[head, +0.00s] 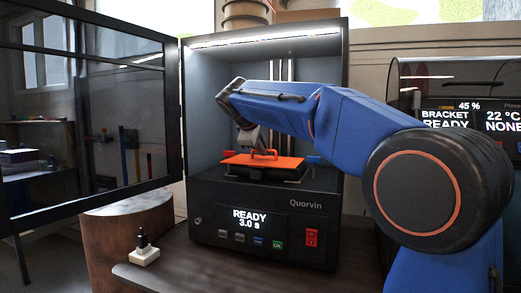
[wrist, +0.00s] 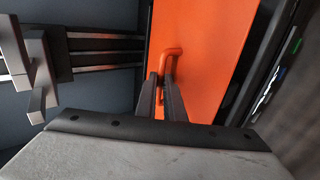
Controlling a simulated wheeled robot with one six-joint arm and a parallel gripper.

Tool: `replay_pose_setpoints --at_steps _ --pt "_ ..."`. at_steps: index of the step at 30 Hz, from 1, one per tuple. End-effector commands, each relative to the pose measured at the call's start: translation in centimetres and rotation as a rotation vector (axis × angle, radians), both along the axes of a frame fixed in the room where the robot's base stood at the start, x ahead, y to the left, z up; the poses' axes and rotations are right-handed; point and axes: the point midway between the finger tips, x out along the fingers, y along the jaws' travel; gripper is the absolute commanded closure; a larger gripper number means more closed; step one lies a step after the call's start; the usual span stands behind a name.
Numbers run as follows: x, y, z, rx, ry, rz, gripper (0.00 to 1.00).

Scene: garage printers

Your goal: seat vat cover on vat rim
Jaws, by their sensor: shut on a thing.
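The orange vat cover (head: 287,162) is inside the open printer, lying roughly level over the dark vat (head: 268,174). Whether it touches the rim all round cannot be told. Its loop handle (head: 264,153) stands up from the top. My gripper (head: 262,147) reaches down from above and is shut on the handle. In the wrist view, the two fingers of my gripper (wrist: 168,85) close on the handle (wrist: 171,62), with the flat orange cover (wrist: 215,45) behind it. Much of the vat is hidden under the cover.
The printer's glass door (head: 85,110) stands open to the left. The printer (head: 265,222) shows READY on its screen. Rails and a grey bracket (wrist: 40,68) are close to the fingers in the wrist view. A second machine (head: 455,90) stands at right.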

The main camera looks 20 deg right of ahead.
Motion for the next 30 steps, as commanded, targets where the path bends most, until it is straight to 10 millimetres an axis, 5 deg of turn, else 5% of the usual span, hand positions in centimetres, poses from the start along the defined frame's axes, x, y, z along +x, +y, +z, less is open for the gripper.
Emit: replay_pose_setpoints --at_steps 30 --pt "3.6 -2.7 0.0 -0.001 -0.001 0.0 1.0"
